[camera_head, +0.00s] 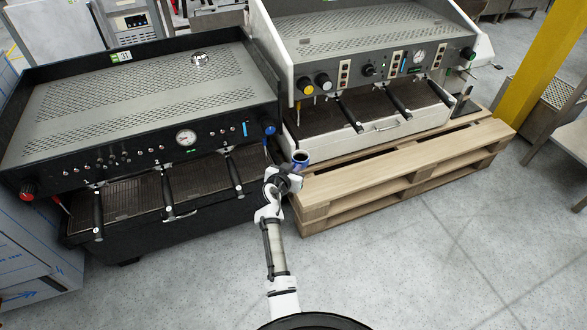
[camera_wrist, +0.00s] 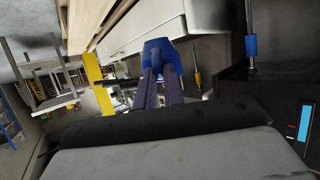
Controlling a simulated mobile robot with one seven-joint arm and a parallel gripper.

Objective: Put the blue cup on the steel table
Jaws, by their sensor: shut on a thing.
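The blue cup (camera_head: 301,163) is at the end of my arm in the head view, its round opening facing up. My gripper (camera_head: 291,173) is shut on it and holds it in the air in front of the gap between two coffee machines. In the wrist view the cup (camera_wrist: 162,52) sits between the tips of my two dark fingers (camera_wrist: 161,78). A grey metal table (camera_head: 573,138), which looks like the steel table, is partly cut off at the right edge of the head view, well away from my gripper.
A black coffee machine (camera_head: 140,95) stands left of my gripper. A white and steel one (camera_head: 350,35) stands on a wooden pallet (camera_head: 400,180) to the right. A yellow post (camera_head: 540,65) rises at the far right. The grey floor (camera_head: 450,260) at front right is clear.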

